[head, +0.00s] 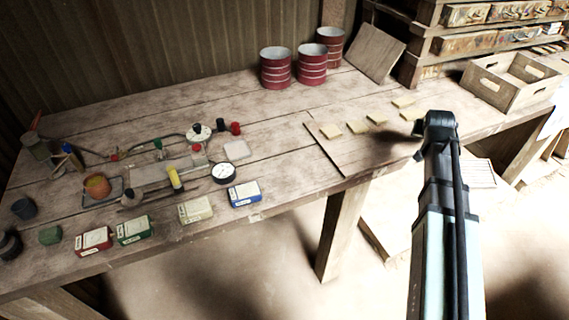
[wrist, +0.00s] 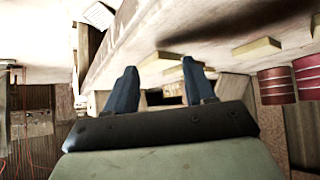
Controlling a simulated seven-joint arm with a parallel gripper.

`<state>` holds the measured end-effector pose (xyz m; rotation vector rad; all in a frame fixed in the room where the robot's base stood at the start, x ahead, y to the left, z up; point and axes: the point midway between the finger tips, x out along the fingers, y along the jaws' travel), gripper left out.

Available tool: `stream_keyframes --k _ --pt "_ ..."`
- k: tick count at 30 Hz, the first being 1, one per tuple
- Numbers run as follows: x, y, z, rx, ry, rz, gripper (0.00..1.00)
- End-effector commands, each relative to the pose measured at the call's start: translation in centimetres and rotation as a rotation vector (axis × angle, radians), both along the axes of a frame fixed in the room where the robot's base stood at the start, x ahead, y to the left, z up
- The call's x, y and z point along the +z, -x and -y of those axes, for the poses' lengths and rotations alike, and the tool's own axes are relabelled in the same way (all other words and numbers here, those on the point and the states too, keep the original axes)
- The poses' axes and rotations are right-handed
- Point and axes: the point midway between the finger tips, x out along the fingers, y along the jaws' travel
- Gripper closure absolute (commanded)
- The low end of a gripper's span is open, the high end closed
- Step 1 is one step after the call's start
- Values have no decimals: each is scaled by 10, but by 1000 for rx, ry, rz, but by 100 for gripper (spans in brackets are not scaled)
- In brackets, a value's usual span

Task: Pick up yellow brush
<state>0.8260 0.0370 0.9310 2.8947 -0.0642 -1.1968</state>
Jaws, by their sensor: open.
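A short yellow piece (head: 175,179) lies on the workbench left of a round gauge. It looks like the yellow brush, but its bristles are too small to make out. My gripper (head: 422,140) is far to its right, near the right part of the bench by the board with tiles. In the wrist view my gripper (wrist: 159,68) has its two fingers spread apart with nothing held between them. The yellow piece is not seen in the wrist view.
Small boxes, including a blue one (head: 244,193), line the front edge. The white-faced gauge (head: 224,172), a cup of tools (head: 70,160) and tubing crowd the left side. Red cans (head: 275,70) stand behind; a wooden crate (head: 505,88) is at right. Mid-bench is fairly clear.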

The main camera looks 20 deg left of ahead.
Motion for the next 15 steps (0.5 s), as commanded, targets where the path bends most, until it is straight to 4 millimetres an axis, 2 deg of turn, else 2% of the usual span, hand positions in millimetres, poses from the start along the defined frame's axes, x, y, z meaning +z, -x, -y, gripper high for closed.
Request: stream_keyframes --k 1,3,8,15 --pt "4 3 -26 34 -1 -10 46" --pt "9 8 -59 78 0 -25 46" --pt "20 26 -131 177 4 -61 46" --pt "36 66 -234 327 15 -115 46"
